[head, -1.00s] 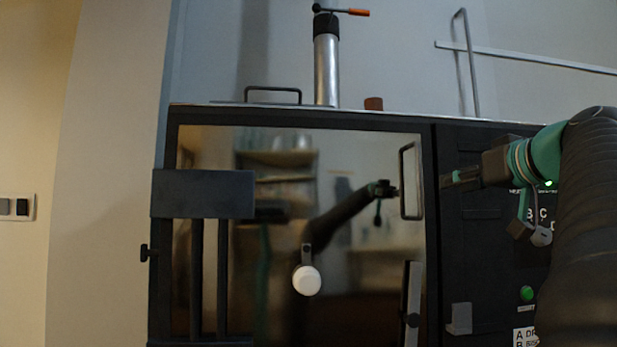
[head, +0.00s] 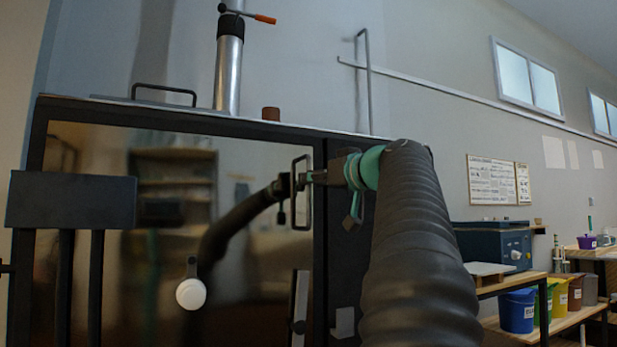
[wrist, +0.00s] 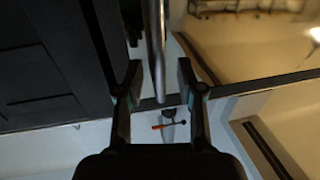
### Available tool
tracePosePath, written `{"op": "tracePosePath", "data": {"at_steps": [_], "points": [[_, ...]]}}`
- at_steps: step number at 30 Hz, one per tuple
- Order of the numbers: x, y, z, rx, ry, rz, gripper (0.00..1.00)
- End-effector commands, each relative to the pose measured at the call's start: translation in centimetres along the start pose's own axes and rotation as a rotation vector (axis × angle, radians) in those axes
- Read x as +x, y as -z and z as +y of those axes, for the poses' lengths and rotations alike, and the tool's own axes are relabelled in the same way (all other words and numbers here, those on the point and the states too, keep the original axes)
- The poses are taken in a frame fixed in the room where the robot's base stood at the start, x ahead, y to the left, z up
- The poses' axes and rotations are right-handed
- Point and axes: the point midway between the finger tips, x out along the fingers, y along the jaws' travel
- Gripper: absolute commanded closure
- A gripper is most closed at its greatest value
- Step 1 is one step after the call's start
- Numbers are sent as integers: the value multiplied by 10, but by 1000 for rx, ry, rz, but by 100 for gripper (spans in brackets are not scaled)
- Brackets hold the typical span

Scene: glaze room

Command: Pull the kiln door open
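The kiln door (head: 250,250) is a shiny dark-framed panel that mirrors the room and my arm; it looks closed. Its upright bar handle (head: 309,222) is on the right side of the panel. My gripper (head: 308,178) reaches the handle from the right at its upper half. In the wrist view, my gripper (wrist: 158,72) is open, with the handle bar (wrist: 155,35) running between its two fingers. A gap shows on each side of the bar. In the head view the fingertips are small and partly merge with the handle and its reflection.
A dark block on posts (head: 70,200) stands before the door's left part. A white round knob (head: 191,293) shows lower on the door front. At right are a blue cabinet (head: 490,245) and a bench with coloured buckets (head: 517,312).

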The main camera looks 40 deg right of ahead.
Motion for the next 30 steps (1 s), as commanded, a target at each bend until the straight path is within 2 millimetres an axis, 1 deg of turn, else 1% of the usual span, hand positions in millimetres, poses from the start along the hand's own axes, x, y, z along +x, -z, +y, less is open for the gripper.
{"op": "tracePosePath", "data": {"at_steps": [1,6,10,17,20,21,22,30], "points": [[8,1,0,0,2,-1,62],[22,1,0,0,1,1,62],[26,0,0,-1,-1,0,62],[26,0,0,-1,-1,0,62],[26,0,0,-1,-1,0,85],[26,0,0,-1,-1,0,95],[26,0,0,-1,-1,0,100],[24,0,0,-1,-3,0,100]]}}
